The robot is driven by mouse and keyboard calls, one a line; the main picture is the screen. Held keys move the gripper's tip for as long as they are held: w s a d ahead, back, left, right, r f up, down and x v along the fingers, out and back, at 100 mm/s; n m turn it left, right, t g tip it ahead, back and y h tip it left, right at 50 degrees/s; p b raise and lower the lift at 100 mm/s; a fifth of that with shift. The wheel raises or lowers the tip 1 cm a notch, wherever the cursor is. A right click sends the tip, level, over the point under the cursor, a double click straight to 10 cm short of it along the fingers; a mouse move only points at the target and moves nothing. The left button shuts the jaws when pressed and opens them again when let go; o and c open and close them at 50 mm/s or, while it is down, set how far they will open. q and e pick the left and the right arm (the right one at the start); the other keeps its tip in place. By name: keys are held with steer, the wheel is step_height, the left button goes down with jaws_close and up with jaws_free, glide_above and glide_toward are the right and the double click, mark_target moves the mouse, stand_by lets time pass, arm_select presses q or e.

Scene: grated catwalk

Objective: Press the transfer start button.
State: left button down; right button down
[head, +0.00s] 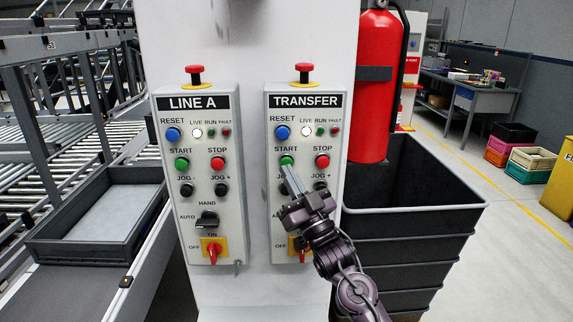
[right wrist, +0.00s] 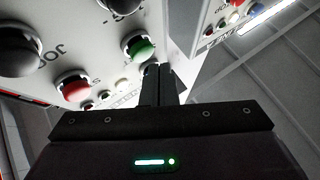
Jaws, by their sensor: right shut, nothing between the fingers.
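The TRANSFER panel (head: 333,130) is a light grey box on a white column. Its green START button (head: 287,160) sits below the blue RESET button and left of the red STOP button (head: 322,161). My right gripper (head: 289,171) is shut and empty, its fingertips right at the lower edge of the START button. In the right wrist view the shut fingers (right wrist: 154,72) end close beside the green START button (right wrist: 138,46). I cannot tell whether they touch it. The gripper covers part of the JOG- row and the selector below. My left gripper is not in view.
A similar LINE A panel (head: 208,185) is to the left, with its own green START button (head: 182,164). Red emergency stops (head: 303,71) top both panels. A fire extinguisher (head: 376,85) and stacked black bins (head: 410,240) stand right of the column. A conveyor with a grey tray (head: 75,255) is left.

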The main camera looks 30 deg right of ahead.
stand_by(0.6)
steer(key=shift+w+d, duration=0.25)
steer(key=shift+w, duration=0.1)
steer(key=shift+w+d, duration=0.4)
steer(key=shift+w, duration=0.25)
stand_by(1.1)
steer(key=shift+s+a, duration=0.35)
steer(key=shift+s, duration=0.2)
steer(key=shift+s+a, duration=0.3)
steer(key=shift+s, duration=0.2)
